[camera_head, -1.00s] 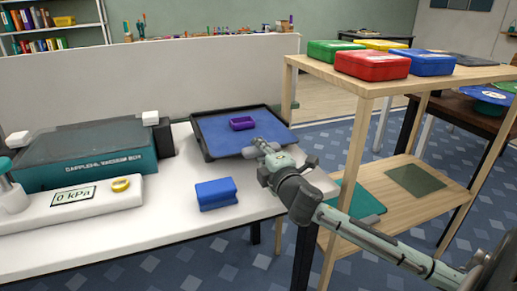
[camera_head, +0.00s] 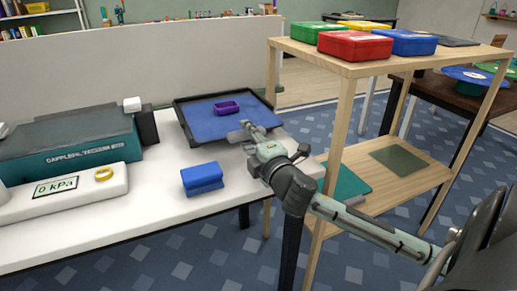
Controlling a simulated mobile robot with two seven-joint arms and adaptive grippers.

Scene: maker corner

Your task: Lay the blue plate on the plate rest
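A round blue plate-like disc (camera_head: 468,75) lies on the dark brown table at the far right. Green round pieces show next to it. I cannot tell which thing is the plate rest. My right gripper (camera_head: 241,131) is over the front edge of the blue-lined tray on the white table, far from the blue disc. Its fingers look apart with nothing between them. My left gripper is not in view.
The black-rimmed tray (camera_head: 196,131) holds a purple bin (camera_head: 227,108). A blue block (camera_head: 202,179) and a vacuum box (camera_head: 75,150) stand on the white table (camera_head: 120,215). A wooden shelf (camera_head: 345,75) with coloured boxes stands between this table and the brown table (camera_head: 440,92).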

